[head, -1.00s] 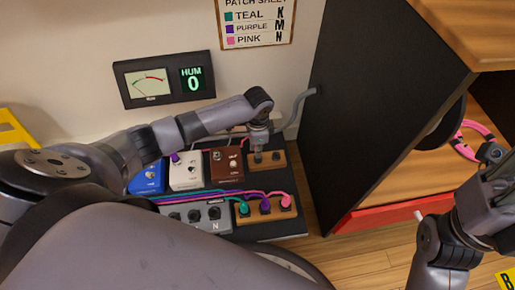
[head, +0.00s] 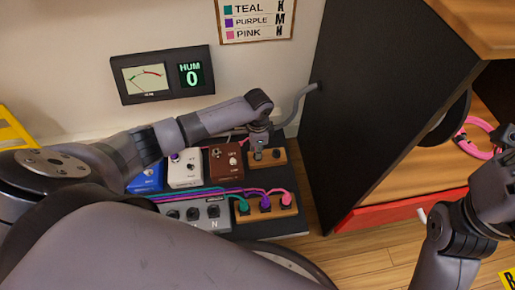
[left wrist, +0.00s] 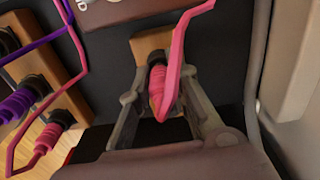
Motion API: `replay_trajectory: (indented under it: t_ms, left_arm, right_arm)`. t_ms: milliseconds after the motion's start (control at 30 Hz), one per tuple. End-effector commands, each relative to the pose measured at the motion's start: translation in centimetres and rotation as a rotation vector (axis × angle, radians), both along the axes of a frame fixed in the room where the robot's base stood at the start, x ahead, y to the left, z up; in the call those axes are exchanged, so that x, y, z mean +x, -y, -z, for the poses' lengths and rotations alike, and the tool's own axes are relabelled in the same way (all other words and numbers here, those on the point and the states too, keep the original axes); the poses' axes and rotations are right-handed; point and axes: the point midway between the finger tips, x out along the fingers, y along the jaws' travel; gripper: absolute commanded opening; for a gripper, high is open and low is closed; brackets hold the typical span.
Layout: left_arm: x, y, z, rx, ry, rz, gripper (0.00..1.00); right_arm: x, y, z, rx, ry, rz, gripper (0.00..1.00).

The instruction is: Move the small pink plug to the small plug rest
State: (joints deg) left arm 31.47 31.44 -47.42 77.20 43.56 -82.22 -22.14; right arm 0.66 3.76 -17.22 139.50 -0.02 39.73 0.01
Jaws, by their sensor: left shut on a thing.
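The small pink plug (left wrist: 158,92) is between the fingers of my left gripper (left wrist: 162,110) in the left wrist view, its pink cable rising up and right. Its dark collar meets or overlaps a wooden block, the small plug rest (left wrist: 143,44). I cannot tell how deep it sits. In the head view my left gripper (head: 259,150) points down at the left end of the small plug rest (head: 280,162) and hides the plug. A dark hole shows at the rest's right. My right arm is at the right edge; its gripper's fingers are not clear.
A wooden block nearer me holds a teal plug (head: 243,206), a purple plug (head: 265,203) and a larger pink plug (head: 286,199). Blue, white (head: 185,171) and brown pedals (head: 225,163) stand left of the rest. A black cabinet (head: 370,110) stands right.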

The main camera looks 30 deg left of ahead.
Motion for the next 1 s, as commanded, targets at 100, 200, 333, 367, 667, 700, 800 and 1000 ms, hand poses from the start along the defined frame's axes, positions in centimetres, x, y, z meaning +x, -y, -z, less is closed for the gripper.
replay_trajectory:
  t_ms: [100,200,333,367,667,700,800,1000]
  left_arm:
    - [0.0,0.0,0.0,0.0,0.0,0.0,0.0]
    - [0.0,0.0,0.0,0.0,0.0,0.0,0.2]
    - [0.0,0.0,0.0,0.0,0.0,0.0,0.29]
    - [0.0,0.0,0.0,0.0,0.0,0.0,0.31]
    - [0.0,0.0,0.0,0.0,0.0,0.0,0.4]
    - [0.0,0.0,0.0,0.0,0.0,0.0,0.4]
    - [0.0,0.0,-0.1,0.0,0.0,0.0,0.4]
    - [0.1,0.0,-2.2,-0.001,0.002,-0.001,0.4]
  right_arm:
    - [0.0,0.0,0.0,0.0,0.0,0.0,0.4]
    - [0.0,0.0,0.0,0.0,0.0,0.0,0.4]
    - [0.0,0.0,0.0,0.0,0.0,0.0,0.4]
    - [0.0,0.0,0.0,0.0,0.0,0.0,0.4]
    - [0.0,0.0,0.0,0.0,0.0,0.0,0.4]
    - [0.0,0.0,0.0,0.0,0.0,0.0,0.4]
    - [0.1,0.0,0.1,0.0,-0.002,0.001,0.4]
    - [0.1,0.0,0.0,0.0,-0.002,0.001,0.4]
